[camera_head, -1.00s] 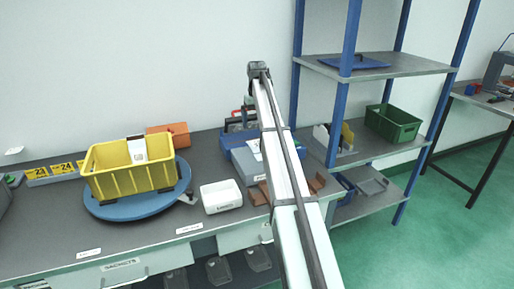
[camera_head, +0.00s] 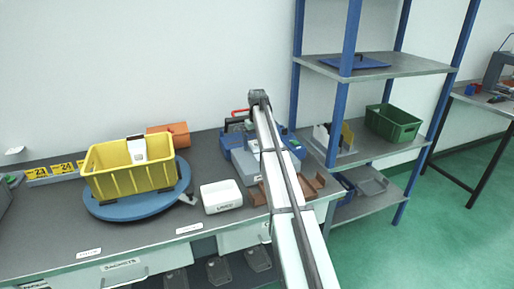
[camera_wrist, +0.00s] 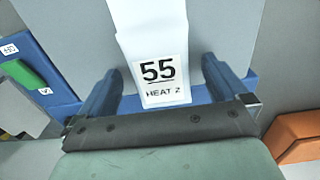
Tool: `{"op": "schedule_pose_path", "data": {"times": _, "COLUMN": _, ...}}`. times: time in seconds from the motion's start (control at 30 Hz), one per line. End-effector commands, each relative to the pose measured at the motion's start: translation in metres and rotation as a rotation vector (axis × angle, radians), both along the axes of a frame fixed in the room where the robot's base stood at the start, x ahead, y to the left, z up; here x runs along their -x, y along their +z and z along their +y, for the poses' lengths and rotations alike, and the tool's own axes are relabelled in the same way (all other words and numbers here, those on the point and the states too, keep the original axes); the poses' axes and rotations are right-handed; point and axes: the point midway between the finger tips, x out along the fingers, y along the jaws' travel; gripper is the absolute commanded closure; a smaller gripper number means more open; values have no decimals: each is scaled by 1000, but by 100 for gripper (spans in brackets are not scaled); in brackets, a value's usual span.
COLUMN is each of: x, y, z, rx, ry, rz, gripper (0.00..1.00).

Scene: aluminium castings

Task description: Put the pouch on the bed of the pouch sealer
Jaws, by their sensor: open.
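My gripper (camera_wrist: 161,66) is open. Its two blue fingers stand on either side of the pouch, with a gap at each side. In the head view the blue and grey machine that looks like the pouch sealer (camera_head: 243,160) stands on the bench, partly behind my arm. A red handle (camera_head: 239,112) shows at its back. The gripper tip and the pouch cannot be made out in the head view.
An orange container (camera_head: 180,134) is behind. Blue shelving (camera_head: 335,110) rises close on the right. The bench front edge is mostly clear.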

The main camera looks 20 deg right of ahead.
Motion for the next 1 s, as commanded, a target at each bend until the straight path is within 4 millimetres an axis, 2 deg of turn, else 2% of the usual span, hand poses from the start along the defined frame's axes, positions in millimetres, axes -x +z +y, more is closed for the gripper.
{"op": "schedule_pose_path", "data": {"times": 0.2, "x": 0, "y": 0, "z": 0, "rx": 0, "ry": 0, "rz": -1, "gripper": 2}}
{"op": "schedule_pose_path", "data": {"times": 0.9, "x": 0, "y": 0, "z": 0, "rx": 0, "ry": 0, "rz": -1, "gripper": 68}}
{"op": "schedule_pose_path", "data": {"times": 1.0, "x": 0, "y": 0, "z": 0, "rx": 0, "ry": 0, "rz": -1, "gripper": 68}}
